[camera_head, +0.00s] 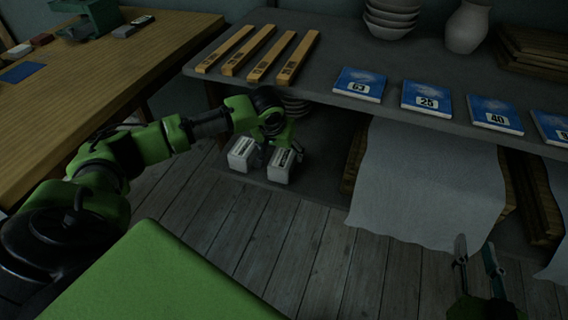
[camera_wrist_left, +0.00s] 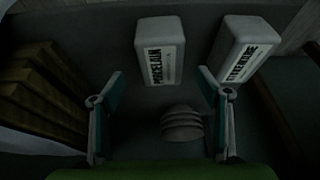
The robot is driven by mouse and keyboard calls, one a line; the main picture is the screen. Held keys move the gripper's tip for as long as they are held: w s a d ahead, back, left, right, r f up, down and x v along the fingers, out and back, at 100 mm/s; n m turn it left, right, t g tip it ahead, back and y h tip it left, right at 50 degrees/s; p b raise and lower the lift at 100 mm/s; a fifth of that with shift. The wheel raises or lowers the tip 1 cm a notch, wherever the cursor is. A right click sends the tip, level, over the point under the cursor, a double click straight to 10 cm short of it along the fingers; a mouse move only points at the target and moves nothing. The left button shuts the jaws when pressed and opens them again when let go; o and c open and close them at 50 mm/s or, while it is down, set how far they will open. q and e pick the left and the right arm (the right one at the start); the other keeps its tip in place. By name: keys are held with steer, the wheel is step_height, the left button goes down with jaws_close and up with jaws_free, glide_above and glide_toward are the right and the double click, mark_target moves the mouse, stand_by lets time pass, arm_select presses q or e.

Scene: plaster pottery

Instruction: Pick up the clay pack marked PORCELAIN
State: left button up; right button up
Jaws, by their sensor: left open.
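Two pale clay packs stand on the low shelf under the grey shelf top. In the left wrist view the left pack is the PORCELAIN pack (camera_wrist_left: 160,50), its label readable; in the head view it appears to be the right-hand pack (camera_head: 281,168). The other pack (camera_wrist_left: 243,48) has a label I cannot read surely; it is the left one in the head view (camera_head: 242,155). My left gripper (camera_wrist_left: 161,76) is open and empty, its fingers spread either side of the PORCELAIN pack in the wrist picture; contact is not visible. My right gripper (camera_head: 476,243) is open and empty at lower right.
Stacked bowls (camera_wrist_left: 182,124) stand behind the packs. Wooden boards (camera_wrist_left: 40,95) are beside them, partly under a hanging white cloth (camera_head: 425,185). The grey shelf top (camera_head: 340,50) overhangs my left gripper, carrying wooden bars (camera_head: 248,54) and blue numbered packets (camera_head: 360,84).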

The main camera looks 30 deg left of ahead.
mark_target(282, 158)
arm_select(q)
steer(key=shift+w+f, duration=0.2)
steer(key=shift+f, duration=0.3)
steer(key=shift+b+x, duration=0.95)
steer(key=shift+x, duration=0.25)
steer(key=shift+b+x, duration=0.55)
steer(key=shift+x, duration=0.6)
steer(key=shift+a+f, duration=0.1)
steer(key=shift+a, duration=0.05)
arm_select(e)
steer(key=s+a+r+t+y, duration=0.1)
steer(key=s+r+t+y, duration=0.2)
steer(key=r+t, duration=0.5)
step_height(282, 158, up, 8)
steer(key=shift+a+r+t, duration=0.1)
steer(key=shift+a+t, duration=0.05)
steer(key=shift+t, duration=0.25)
arm_select(q)
steer(key=shift+f, duration=0.15)
arm_select(e)
steer(key=shift+w+f+g+h, duration=0.15)
steer(key=shift+w+f+g, duration=0.3)
steer(key=shift+f, duration=0.25)
steer(key=shift+w+f+g+h, duration=0.15)
steer(key=shift+w+f+g, duration=0.25)
steer(key=shift+f, duration=0.25)
